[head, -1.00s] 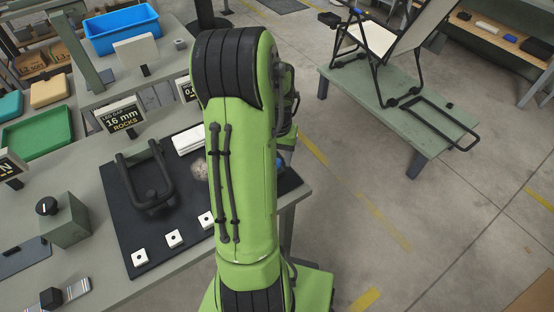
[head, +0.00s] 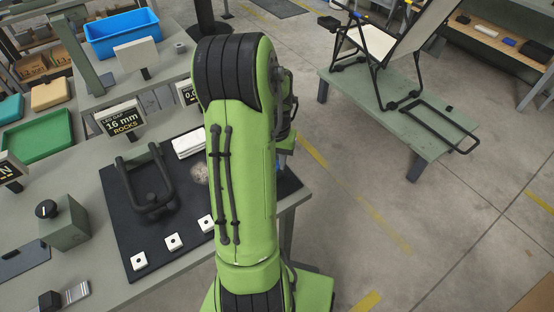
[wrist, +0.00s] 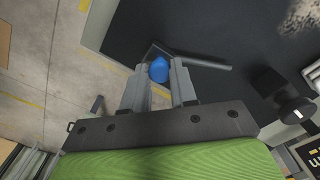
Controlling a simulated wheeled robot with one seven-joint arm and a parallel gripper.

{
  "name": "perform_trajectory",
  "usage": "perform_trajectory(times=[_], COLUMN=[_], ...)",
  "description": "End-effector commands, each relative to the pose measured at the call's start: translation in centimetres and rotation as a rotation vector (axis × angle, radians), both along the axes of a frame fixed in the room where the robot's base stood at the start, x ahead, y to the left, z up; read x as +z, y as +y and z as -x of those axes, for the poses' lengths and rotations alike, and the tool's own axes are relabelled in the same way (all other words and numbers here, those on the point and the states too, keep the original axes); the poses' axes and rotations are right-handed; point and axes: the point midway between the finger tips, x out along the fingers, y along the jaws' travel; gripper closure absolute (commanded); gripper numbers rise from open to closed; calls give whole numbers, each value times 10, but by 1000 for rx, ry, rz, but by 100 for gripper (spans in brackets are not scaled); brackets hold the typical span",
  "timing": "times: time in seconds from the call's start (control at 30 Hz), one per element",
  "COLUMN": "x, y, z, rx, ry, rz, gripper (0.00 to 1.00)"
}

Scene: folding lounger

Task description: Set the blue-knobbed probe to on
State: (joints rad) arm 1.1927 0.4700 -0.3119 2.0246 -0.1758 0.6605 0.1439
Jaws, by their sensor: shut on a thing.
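The probe's blue knob (wrist: 159,70) shows in the wrist view between my two grey fingers. My gripper (wrist: 159,82) is shut on it. A thin dark bar (wrist: 205,63) runs from behind the knob to the right, over the black mat (wrist: 225,35); I cannot tell whether it joins the knob. In the head view my green arm stands in front of the mat's right part and hides most of my gripper and the probe.
A U-shaped black frame (head: 126,185) and several white blocks (head: 172,241) lie on the mat. A sign (head: 121,121) reads "16 mm ROCKS". A green box with a black dial (head: 46,209) stands at left. A folding lounger (head: 375,42) is on a bench at right.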

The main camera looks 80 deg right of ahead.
Motion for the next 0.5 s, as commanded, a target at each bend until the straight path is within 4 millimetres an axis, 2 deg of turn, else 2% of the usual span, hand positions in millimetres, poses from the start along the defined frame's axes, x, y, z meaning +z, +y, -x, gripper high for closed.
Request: perform_trajectory(times=[0.23,0.5], x=[3,1], y=[-32,-40], z=[-36,-46], rx=[5,4], ry=[0,-4], rz=[1,6], gripper=[100,100])
